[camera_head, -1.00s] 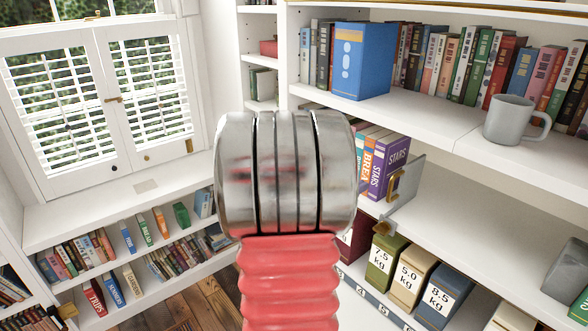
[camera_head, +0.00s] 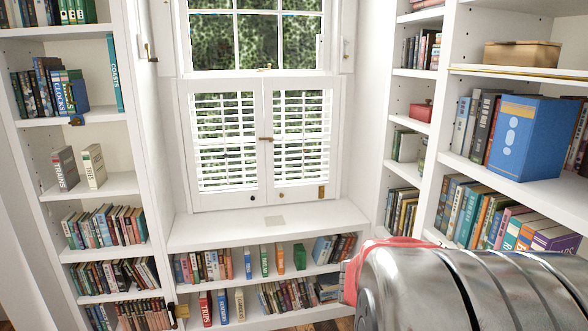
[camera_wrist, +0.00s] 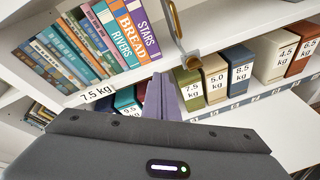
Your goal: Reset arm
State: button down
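My gripper (camera_wrist: 161,97) shows in the wrist view as two purple-grey fingers pressed together beyond a dark grey housing. It looks shut, with nothing visible between the fingers. It points toward a white bookshelf with labelled books, among them BREAD (camera_wrist: 128,38) and STARS (camera_wrist: 142,30). Labelled weight boxes stand to the right of the fingers, such as the 8.5 kg box (camera_wrist: 240,72). In the head view my silver and red arm fills the lower right, and the gripper is not visible there.
A shuttered window (camera_head: 262,140) stands above a white ledge (camera_head: 250,228) and low bookshelves. A tall bookcase (camera_head: 108,185) is at the left. Shelves at the right hold a blue box (camera_head: 527,137), a tan box (camera_head: 522,54) and books. A brass handle (camera_wrist: 176,22) juts out near the fingers.

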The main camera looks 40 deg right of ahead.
jog(key=w+a+f+m+t+y, duration=0.1)
jog(key=w+a+m+t+y, duration=0.2)
jog(key=a, duration=0.5)
jog(key=w+a+f+m+t+y, duration=0.15)
jog(key=w+a, duration=0.25)
jog(key=a, duration=0.5)
jog(key=w+a+f+m+t+y, duration=0.1)
jog(key=w+a+t+y, duration=0.2)
jog(key=a, duration=0.5)
jog(key=w+a+r+t+y, duration=0.1)
jog(key=a+t+y, duration=0.1)
jog(key=a, duration=0.7)
jog(key=w+a+r+m+t+y, duration=0.1)
jog(key=w+a+t+y, duration=0.1)
jog(key=a, duration=0.8)
jog(key=shift+a+r+y, duration=0.15)
jog(key=shift+r+y, duration=0.05)
jog(key=shift+y, duration=0.45)
jog(key=shift+m, duration=0.25)
